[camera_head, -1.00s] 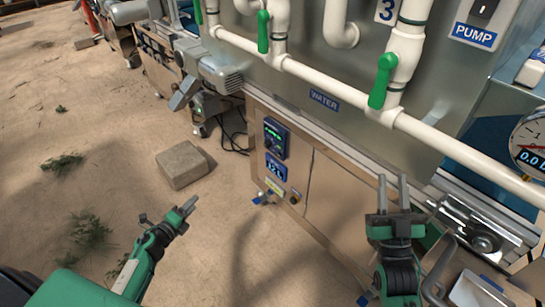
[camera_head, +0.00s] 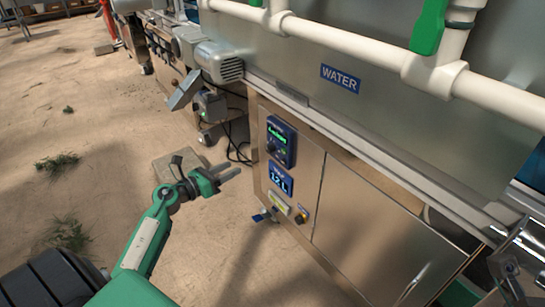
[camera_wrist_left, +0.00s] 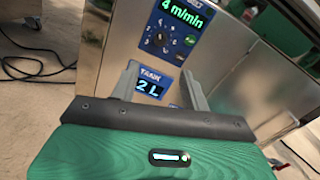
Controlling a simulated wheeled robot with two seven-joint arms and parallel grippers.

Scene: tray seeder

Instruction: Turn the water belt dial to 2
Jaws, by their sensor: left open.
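The belt control panel (camera_head: 280,143) is a dark blue box on the steel cabinet front, with a green lit display and a dark dial (camera_head: 272,147) under it. In the left wrist view the display (camera_wrist_left: 182,20) reads 4 m/min, and the dial (camera_wrist_left: 159,39) has numbers around it; its pointer is too small to read. My left gripper (camera_head: 229,172) is open and empty, left of the panel and apart from it. In the left wrist view my left gripper's fingers (camera_wrist_left: 160,68) stand apart below the dial, in front of the tank display (camera_wrist_left: 150,88).
Below the panel are a tank display (camera_head: 280,180), a yellowish label (camera_head: 279,202) and a small knob (camera_head: 302,216). A WATER sign (camera_head: 340,78) and white pipe (camera_head: 340,40) are above. A block (camera_head: 172,163) lies on the floor behind my left gripper.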

